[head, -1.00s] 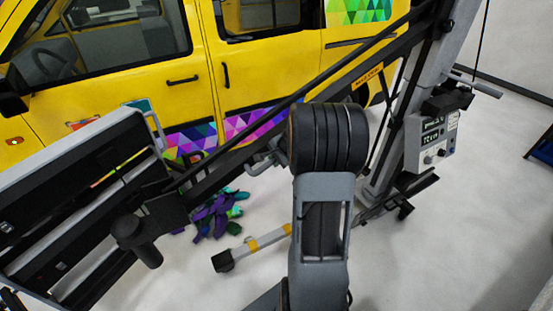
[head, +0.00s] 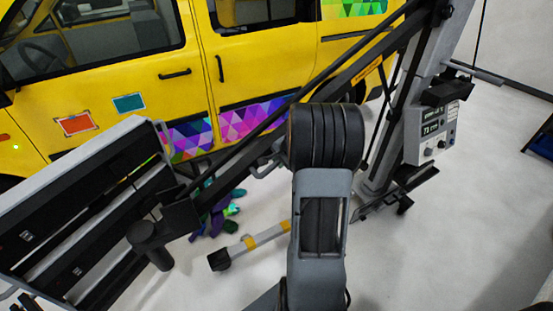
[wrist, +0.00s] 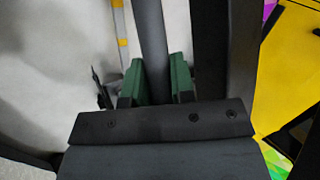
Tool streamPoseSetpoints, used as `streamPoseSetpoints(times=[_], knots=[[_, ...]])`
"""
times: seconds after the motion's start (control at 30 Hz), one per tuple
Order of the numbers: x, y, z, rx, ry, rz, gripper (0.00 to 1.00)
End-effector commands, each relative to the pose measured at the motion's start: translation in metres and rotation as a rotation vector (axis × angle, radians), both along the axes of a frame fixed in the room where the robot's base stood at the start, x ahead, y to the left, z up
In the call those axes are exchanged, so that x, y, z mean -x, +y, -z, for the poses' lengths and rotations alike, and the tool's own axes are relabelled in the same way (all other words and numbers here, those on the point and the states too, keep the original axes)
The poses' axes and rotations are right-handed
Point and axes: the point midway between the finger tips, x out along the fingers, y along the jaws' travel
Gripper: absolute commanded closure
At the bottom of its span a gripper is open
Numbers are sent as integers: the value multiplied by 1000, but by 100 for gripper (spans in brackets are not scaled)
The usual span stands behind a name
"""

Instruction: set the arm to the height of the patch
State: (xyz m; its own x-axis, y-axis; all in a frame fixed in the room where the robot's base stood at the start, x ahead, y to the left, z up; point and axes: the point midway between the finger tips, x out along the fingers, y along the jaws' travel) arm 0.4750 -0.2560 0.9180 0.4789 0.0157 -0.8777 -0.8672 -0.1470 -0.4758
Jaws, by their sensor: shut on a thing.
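A lamp-like panel head (head: 84,205) with dark slats and a grey frame hangs at the left, tilted, on a long black slanting arm (head: 345,78). The arm runs up to a grey upright post (head: 420,75) at the right. An orange-red patch (head: 76,124) and a teal patch (head: 129,103) show on the yellow van's front door, just above the panel's upper edge. In the wrist view, my gripper (wrist: 157,78) has its green fingers shut around a grey bar (wrist: 150,35). In the head view my own arm hides the fingers.
The yellow van (head: 150,85) stands close behind the panel. A control box (head: 438,130) with a lit display sits on the post. A floor leg (head: 250,245) with yellow bands and a heap of purple and green scraps (head: 215,215) lie below. Floor at the right is mostly clear.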

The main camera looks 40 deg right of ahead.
Motion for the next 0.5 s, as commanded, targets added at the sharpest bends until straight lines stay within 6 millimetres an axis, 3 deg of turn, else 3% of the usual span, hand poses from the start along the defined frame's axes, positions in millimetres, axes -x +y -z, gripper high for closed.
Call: streamPoseSetpoints(times=[0.03, 0.13, 0.17, 0.4, 0.5], knots=[[-4, 2, -9, -3, -13, 1, 100], [-5, 3, -11, -2, -16, -1, 100], [-5, 4, -12, -2, -17, -1, 76], [-4, 2, -11, -2, -15, 4, 53], [-3, 1, -10, -3, -13, 5, 52]])
